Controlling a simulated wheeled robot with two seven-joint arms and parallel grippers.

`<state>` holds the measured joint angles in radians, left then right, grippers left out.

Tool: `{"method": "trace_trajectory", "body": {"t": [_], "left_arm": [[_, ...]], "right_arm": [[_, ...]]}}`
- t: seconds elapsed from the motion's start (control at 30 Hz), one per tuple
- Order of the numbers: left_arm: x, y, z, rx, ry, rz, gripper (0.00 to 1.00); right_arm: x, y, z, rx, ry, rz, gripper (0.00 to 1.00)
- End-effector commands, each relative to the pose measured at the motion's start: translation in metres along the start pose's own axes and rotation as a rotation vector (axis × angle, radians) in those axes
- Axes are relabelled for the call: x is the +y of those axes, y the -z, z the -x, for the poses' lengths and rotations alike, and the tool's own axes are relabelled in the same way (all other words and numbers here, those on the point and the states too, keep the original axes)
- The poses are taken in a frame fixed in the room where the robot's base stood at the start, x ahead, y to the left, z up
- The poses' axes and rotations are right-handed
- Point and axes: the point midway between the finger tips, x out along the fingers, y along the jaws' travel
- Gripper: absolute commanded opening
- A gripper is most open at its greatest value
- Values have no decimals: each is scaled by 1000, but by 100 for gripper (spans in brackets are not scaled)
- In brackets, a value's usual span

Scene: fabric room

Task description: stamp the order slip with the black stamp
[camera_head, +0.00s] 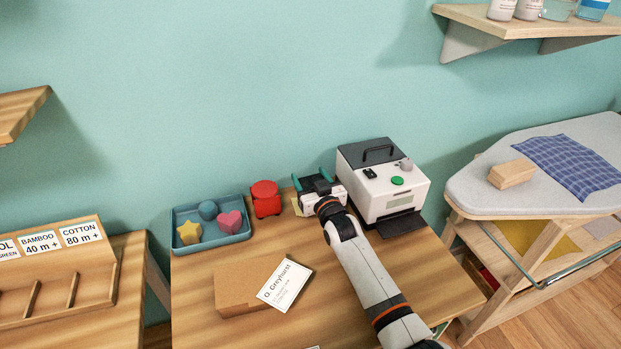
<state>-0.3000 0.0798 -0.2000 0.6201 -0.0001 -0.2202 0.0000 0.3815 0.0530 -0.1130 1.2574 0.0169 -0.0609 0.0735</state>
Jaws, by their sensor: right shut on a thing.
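My right gripper (312,181) reaches to the back of the wooden table, between a red round-topped object and the white machine. Its teal fingers are around a dark thing that looks like the black stamp; the gripper body hides most of it. A white card (285,284) with "O. Greyhurst" and small print looks like the order slip. It lies tilted over the right end of a flat brown box (241,289), nearer the front of the table. My left gripper is not in view.
The red object (265,199) and a blue tray (211,244) with several coloured shapes stand at the back left. The white machine (385,184) stands at the back right. An ironing board (470,195) is further right.

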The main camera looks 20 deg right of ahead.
Motion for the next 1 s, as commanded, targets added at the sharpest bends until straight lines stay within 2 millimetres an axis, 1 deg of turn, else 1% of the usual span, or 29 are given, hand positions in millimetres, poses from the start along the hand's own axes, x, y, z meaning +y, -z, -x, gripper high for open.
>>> {"method": "trace_trajectory", "body": {"t": [0.03,0.17,0.7,0.8,1.0], "left_arm": [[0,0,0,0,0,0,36],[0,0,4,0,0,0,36],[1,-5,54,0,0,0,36],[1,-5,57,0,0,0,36],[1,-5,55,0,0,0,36]], "right_arm": [[0,4,1,9,0,0,39],[0,-1,1,8,0,0,39],[0,-58,0,0,0,0,39],[0,-62,0,0,0,0,39],[0,-60,0,0,0,0,39]]}}
